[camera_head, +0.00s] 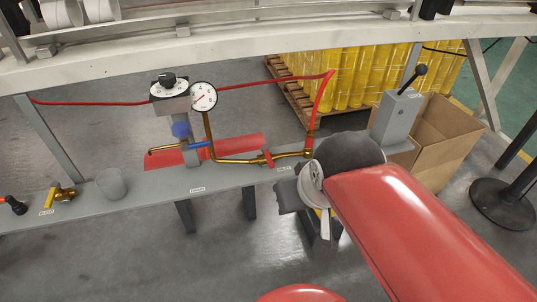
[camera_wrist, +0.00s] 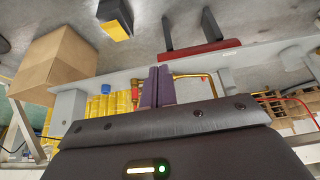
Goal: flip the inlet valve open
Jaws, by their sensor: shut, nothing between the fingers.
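A blue lever handle (camera_head: 200,145) lies about level beside the grey post on the grey bench rail. A brass pipe (camera_head: 235,160) with a valve fitting and a red part (camera_head: 267,157) runs right from the post to a red hose. The labels are too small to read, so I cannot tell which fitting is the inlet valve. My gripper has its two purple-grey fingers (camera_wrist: 158,88) shut together and empty. They appear close to the brass pipe (camera_wrist: 190,76) in the wrist view; contact cannot be told. In the head view my wrist hangs right of the pipe, and the fingertips are hard to make out.
A grey lever box (camera_head: 396,118) is at the rail's right end, near a cardboard box (camera_head: 440,135). Yellow cylinders (camera_head: 340,78) stand behind. A brass valve (camera_head: 62,195) and grey cup (camera_head: 111,184) are left.

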